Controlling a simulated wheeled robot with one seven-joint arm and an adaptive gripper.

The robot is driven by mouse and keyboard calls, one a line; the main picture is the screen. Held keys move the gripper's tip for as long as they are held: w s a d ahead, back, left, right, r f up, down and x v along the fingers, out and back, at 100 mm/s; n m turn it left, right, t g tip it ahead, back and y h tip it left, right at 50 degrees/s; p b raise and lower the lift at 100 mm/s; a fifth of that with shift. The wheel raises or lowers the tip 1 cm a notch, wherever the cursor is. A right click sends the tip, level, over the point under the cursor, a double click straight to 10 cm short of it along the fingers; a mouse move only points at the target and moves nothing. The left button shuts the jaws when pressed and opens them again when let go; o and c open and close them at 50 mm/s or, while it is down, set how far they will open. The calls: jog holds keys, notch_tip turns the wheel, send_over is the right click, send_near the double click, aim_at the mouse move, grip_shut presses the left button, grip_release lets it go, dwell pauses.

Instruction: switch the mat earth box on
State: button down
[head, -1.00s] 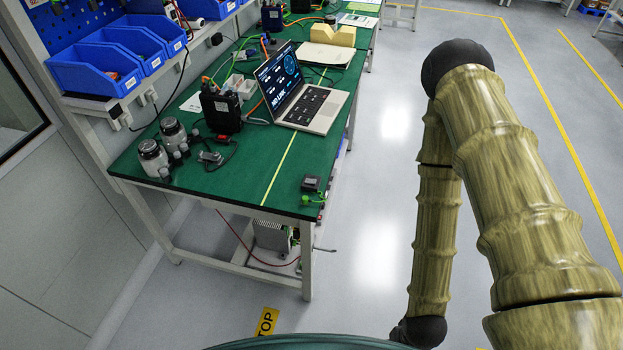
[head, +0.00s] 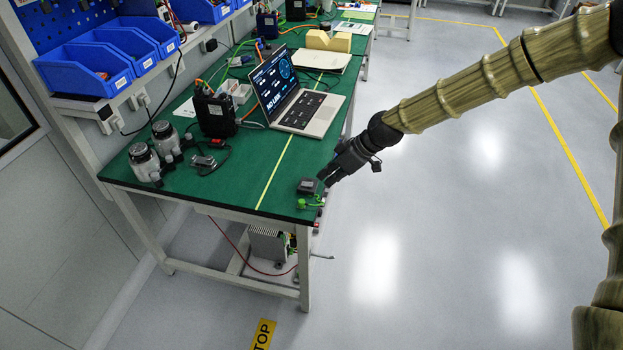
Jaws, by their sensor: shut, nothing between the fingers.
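The mat earth box (head: 307,186) is a small dark grey box near the right front corner of the green bench mat. A bright green clip or plug (head: 303,203) sits just in front of it. My gripper (head: 325,180) comes in from the right at the bench's right edge, pointing down and left. Its fingers are closed and empty, and their tips are right beside the box's right side. I cannot tell whether they touch it. The box's switch is too small to make out, and its right side is partly hidden by the fingers.
An open laptop (head: 306,111) stands behind the box, with a black device (head: 214,112) to its left. Two grey-capped jars (head: 145,163) stand at the left front of the bench. The mat between the jars and the box is mostly clear. Open floor lies right of the bench.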

jog(key=w+r+n, duration=0.2)
jog(key=w+r, duration=0.2)
jog(key=r, duration=0.2)
jog(key=shift+d+r+y, duration=0.3)
jog(key=shift+d+r, duration=0.1)
jog(key=p, duration=0.2)
send_over(312, 184)
jog(key=f, duration=0.8)
jog(key=shift+a, duration=0.4)
jog(key=f, duration=0.1)
jog(key=f+p, duration=0.1)
jog(key=shift+d+f, duration=0.3)
jog(key=shift+f, duration=0.7)
jog(key=shift+d+f, duration=0.1)
jog(key=shift+f, duration=0.05)
